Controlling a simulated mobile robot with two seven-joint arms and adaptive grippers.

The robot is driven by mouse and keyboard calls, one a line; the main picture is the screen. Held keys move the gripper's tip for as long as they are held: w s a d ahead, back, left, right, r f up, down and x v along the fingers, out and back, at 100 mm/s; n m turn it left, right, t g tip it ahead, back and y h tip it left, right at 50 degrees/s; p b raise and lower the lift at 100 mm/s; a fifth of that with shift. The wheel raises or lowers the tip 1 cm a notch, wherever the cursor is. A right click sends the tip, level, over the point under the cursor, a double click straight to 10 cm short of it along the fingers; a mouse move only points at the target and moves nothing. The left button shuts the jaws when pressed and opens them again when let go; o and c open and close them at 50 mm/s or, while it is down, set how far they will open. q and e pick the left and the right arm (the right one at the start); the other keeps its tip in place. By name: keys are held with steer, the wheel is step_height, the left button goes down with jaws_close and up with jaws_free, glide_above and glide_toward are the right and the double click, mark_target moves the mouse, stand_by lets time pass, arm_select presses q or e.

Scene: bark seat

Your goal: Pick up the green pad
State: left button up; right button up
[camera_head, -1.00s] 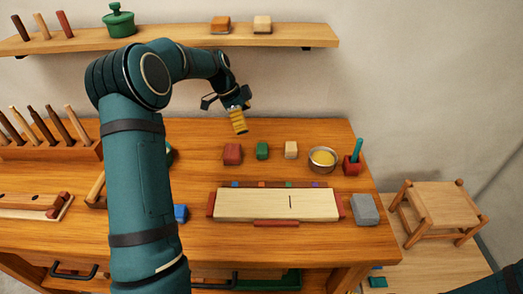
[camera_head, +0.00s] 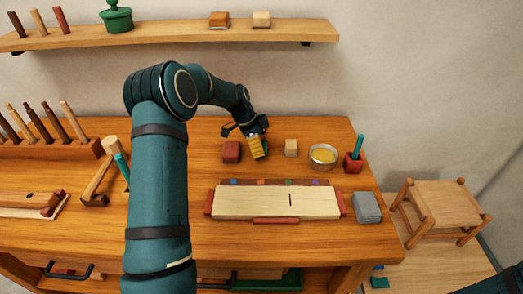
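My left arm reaches over the workbench, and its gripper (camera_head: 257,147) is low over the row of small blocks, between the red block (camera_head: 231,151) and the beige block (camera_head: 291,147). Its yellow-faced finger part covers the spot where the green pad stood, so the green pad is hidden now. I cannot tell whether the gripper touches it or how far the fingers are apart. My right gripper is out of view; only part of my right arm shows at the bottom right corner.
A metal bowl (camera_head: 322,156) with yellow contents and a red holder (camera_head: 353,163) with a teal handle stand to the right. A pale wooden board (camera_head: 275,202) lies in front, with a grey block (camera_head: 367,207) beside it. A wall shelf (camera_head: 180,35) hangs behind.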

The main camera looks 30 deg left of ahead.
arm_select(q)
steer(key=shift+w+d+f, duration=0.1)
steer(key=shift+f, duration=0.25)
steer(key=c, duration=1.3)
steer(key=shift+r, duration=0.1)
step_height(320, 180, up, 10)
steer(key=shift+p, duration=0.95)
